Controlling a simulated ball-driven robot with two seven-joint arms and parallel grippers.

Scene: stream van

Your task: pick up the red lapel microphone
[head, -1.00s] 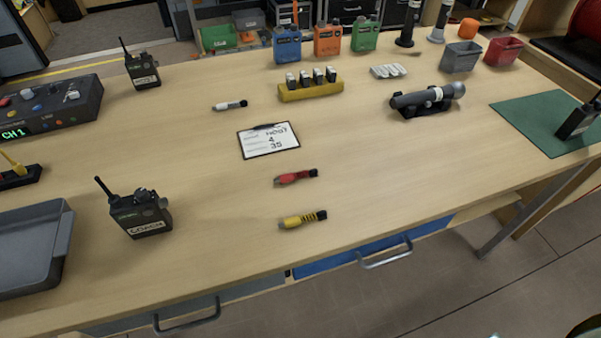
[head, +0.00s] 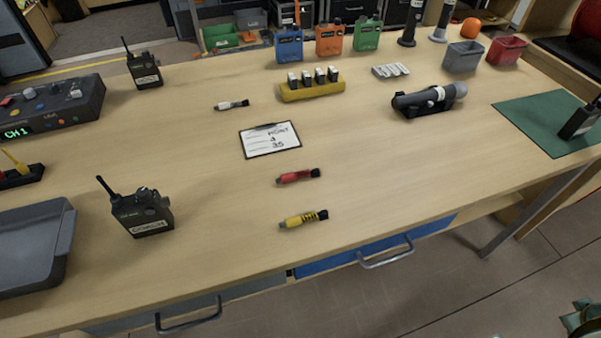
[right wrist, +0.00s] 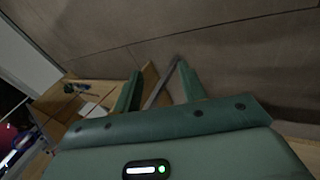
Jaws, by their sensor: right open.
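The red lapel microphone (head: 298,176) lies flat on the wooden table in the head view, its black tip pointing right. A yellow lapel microphone (head: 304,219) lies in front of it, and a white one (head: 231,105) lies farther back to the left. My right gripper (right wrist: 159,70) is open and empty in the right wrist view, with floor behind its green fingers. Green parts of my right arm or gripper show at the bottom right corner of the head view, off the table and far from the red microphone. My left gripper is not in view.
A clipboard (head: 270,140) lies behind the red microphone. A radio pack (head: 141,211) stands to its left, near a grey tray (head: 62,250). A large microphone in a cradle (head: 428,100) is at the back right. The table right of the red microphone is clear.

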